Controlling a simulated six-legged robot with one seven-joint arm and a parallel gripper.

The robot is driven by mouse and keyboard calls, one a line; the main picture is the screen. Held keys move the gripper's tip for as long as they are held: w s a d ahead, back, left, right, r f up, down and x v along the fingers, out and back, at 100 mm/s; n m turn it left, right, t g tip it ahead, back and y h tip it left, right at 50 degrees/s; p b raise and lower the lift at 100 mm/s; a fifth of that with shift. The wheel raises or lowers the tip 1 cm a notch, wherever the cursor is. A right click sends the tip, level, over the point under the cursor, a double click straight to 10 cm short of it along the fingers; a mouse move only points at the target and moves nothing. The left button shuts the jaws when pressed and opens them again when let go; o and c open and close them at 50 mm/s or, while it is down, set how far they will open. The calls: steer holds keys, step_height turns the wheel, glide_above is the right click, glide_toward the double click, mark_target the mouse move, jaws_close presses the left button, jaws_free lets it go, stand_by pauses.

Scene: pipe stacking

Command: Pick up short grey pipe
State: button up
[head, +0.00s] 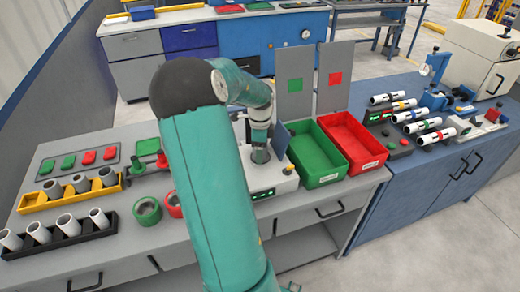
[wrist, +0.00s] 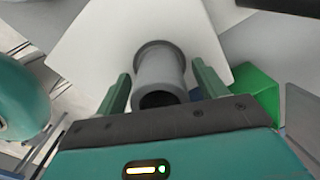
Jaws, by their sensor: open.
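A short grey pipe (wrist: 160,72) stands on a white block-like fixture (wrist: 95,45) in the wrist view, its dark open end facing the camera. My gripper (wrist: 161,75) is open, with one green finger on each side of the pipe and a visible gap at the left. In the head view the fixture (head: 264,181) is beyond my arm, and a grey pipe end (head: 260,156) shows just under my gripper (head: 260,147). Its lower part is hidden.
Green (head: 314,176) and red (head: 354,165) bins stand right of the fixture. A yellow rack (head: 38,207) and a black rack (head: 92,236) with grey pipes stand at left. Green and red rings (head: 147,210) lie near my arm.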

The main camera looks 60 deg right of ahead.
steer(key=shift+f, duration=0.2)
steer(key=c, duration=1.2)
steer(key=shift+r, duration=0.1)
